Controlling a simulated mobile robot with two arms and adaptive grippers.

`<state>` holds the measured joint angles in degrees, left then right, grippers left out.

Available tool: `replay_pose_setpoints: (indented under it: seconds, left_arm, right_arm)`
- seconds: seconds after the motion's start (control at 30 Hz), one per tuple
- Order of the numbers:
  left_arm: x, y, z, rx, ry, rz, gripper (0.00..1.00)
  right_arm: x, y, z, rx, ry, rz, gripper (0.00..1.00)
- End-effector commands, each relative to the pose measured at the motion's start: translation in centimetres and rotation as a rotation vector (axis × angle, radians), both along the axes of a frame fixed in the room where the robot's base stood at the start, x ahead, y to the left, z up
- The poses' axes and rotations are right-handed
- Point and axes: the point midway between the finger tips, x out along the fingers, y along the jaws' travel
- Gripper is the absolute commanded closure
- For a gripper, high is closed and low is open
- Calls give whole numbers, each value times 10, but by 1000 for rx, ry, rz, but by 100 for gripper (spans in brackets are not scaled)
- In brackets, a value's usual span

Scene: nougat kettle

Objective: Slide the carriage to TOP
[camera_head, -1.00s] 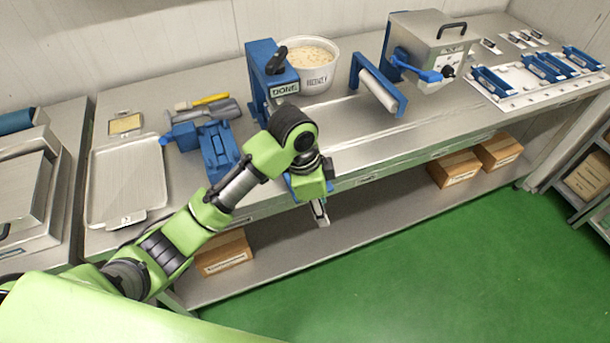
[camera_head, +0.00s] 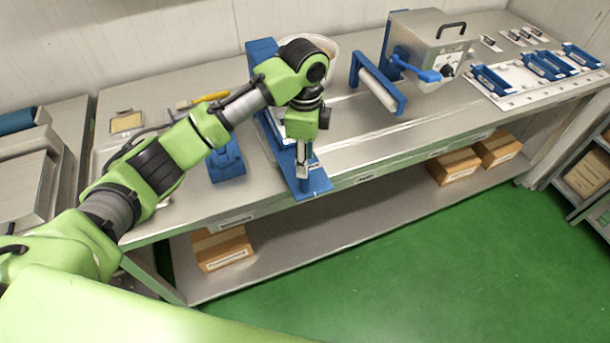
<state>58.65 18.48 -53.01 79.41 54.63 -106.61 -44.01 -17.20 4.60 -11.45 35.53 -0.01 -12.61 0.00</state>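A blue stand with a long base (camera_head: 314,185) is on the bench. It runs from the back towards the front edge. My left arm comes in from the left and covers most of the stand's middle and upper part, so I cannot make out the carriage or a TOP mark. My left gripper (camera_head: 302,163) points down over the front end of the base, close to a small blue upright part there. Whether it touches that part, and whether its fingers are open or shut, is too small to tell. My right gripper is not in view.
A white tub (camera_head: 326,45) stands behind the arm. A blue roller frame (camera_head: 378,84) and a grey metal box with a blue lever (camera_head: 425,45) stand to the right. A blue fixture (camera_head: 227,163) is left of the stand. The bench front between stand and box is clear.

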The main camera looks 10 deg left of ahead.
Motion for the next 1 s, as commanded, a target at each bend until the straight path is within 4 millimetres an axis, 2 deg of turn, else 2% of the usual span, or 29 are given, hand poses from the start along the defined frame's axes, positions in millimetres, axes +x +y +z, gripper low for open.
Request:
replay_pose_setpoints:
  seconds: [0.03, 0.2, 0.4, 0.6, 0.8, 0.83, 0.9, 0.97, 1.0]
  left_arm:
    - [-1, 0, -10, 2, 4, 2, 66]
    - [-1, 0, -44, 1, 3, 2, 66]
    - [0, 0, -71, 1, 1, 1, 66]
    - [0, 0, -81, 0, -1, 0, 66]
    - [0, 0, -81, 0, -1, 0, 66]
    - [0, 0, -81, 0, -1, 0, 68]
    - [0, 0, -81, 0, -2, 0, 86]
    - [0, 0, -81, 0, -1, 0, 100]
    - [0, 0, -81, 0, -1, 0, 100]
  right_arm:
    - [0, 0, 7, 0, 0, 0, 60]
    - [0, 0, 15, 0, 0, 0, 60]
    - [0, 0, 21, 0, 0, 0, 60]
    - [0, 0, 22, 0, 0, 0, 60]
    - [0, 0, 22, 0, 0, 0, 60]
    - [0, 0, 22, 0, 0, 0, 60]
    - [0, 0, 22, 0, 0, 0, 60]
    - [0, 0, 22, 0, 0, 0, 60]
    - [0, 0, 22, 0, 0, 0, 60]
